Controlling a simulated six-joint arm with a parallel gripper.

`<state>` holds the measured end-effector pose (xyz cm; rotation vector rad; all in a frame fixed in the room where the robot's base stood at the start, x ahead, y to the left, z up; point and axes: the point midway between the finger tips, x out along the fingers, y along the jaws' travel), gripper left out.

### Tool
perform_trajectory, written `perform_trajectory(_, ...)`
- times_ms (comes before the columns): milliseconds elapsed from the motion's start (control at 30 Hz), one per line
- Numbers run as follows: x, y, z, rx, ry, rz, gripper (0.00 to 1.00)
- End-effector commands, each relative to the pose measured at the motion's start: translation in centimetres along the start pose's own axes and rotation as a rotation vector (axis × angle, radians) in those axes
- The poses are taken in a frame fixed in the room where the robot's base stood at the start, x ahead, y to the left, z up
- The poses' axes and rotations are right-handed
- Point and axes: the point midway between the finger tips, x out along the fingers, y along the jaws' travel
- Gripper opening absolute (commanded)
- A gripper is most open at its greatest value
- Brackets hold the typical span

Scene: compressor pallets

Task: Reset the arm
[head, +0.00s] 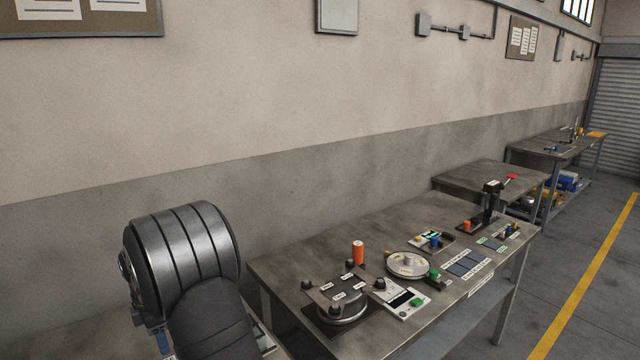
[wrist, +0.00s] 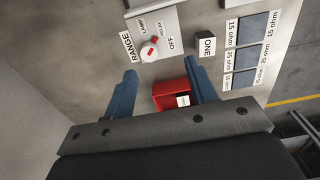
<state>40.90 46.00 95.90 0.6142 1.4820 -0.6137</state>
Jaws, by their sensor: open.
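My gripper (wrist: 162,72) shows in the wrist view with its two blue fingers apart and nothing held between them.
In the wrist view, a RANGE dial (wrist: 149,50), a dark block labelled ONE (wrist: 206,45) and ohm-labelled pads (wrist: 247,58) lie beyond the fingers. In the head view, the workbench (head: 262,268) carries a round dial plate (head: 408,265), an orange cylinder (head: 358,252) and a black upright stand (head: 491,203).

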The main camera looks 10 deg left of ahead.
Motion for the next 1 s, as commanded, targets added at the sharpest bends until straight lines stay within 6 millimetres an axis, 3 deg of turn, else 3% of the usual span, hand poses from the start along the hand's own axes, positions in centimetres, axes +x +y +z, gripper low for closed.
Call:
perform_trajectory(567,-0.5,-1.4,11.6,0.004,0.000,0.001,0.52)
perform_trajectory(1000,7.7,-1.5,11.4,-0.001,0.001,-0.003,0.52)
